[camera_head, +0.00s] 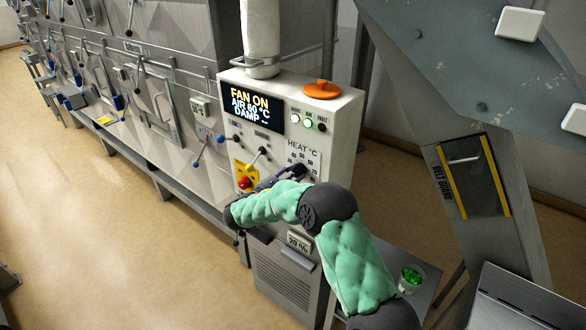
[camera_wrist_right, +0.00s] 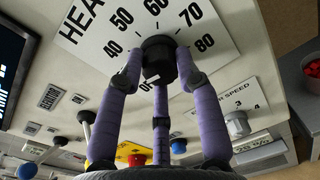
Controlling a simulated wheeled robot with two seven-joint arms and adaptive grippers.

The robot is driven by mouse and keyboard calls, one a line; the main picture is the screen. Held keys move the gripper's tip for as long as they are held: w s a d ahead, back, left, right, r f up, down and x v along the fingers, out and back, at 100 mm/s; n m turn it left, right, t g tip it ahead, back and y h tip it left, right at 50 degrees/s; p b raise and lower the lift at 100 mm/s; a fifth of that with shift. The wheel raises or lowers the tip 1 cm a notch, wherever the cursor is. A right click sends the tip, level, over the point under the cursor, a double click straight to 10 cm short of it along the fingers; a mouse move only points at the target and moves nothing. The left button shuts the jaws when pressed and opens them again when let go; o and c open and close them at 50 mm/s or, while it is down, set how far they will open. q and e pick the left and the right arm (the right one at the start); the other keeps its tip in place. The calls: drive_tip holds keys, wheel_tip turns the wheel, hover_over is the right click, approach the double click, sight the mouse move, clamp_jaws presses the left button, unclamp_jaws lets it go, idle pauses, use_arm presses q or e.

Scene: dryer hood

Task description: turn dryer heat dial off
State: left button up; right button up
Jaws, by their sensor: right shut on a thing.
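The heat dial is a black knob (camera_wrist_right: 158,55) in the middle of a white scale plate (camera_wrist_right: 110,28) marked 40 to 80 in the right wrist view. In the head view the plate (camera_head: 303,150), labelled HEAT °C, is on the front of the white control cabinet (camera_head: 340,115). My right gripper (camera_wrist_right: 160,70) has its purple fingers closed around the knob. In the head view this gripper (camera_head: 283,178) is at the lower part of the plate, partly hidden by its own green-sleeved arm. The knob's pointer direction is hard to tell. My left gripper is not in view.
A display (camera_head: 251,107) reads FAN ON, AIR 60 °C, DAMP. A red button on a yellow plate (camera_head: 245,182) and levers (camera_head: 257,157) are close left of my gripper. Open floor (camera_head: 90,220) lies to the left.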

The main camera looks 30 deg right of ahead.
drive_tip(key=n+p, duration=0.3)
drive_tip(key=n, duration=0.1)
drive_tip(key=shift+n, duration=0.3)
drive_tip(key=shift+s+f+n+p, duration=0.1)
drive_tip(key=shift+f+n+p, duration=0.05)
drive_tip(key=shift+n+p, duration=0.55)
drive_tip(key=shift+f+n+p, duration=0.1)
drive_tip(key=shift+n+p, duration=0.4)
drive_tip(key=shift+n, duration=0.4)
drive_tip(key=shift+f+n, duration=0.15)
drive_tip(key=shift+n, duration=0.15)
drive_tip(key=o, duration=1.1)
drive_tip(key=shift+o, duration=0.2)
drive_tip(key=shift+r, duration=0.2)
drive_tip(key=v, duration=1.2)
drive_tip(key=shift+f, duration=0.3)
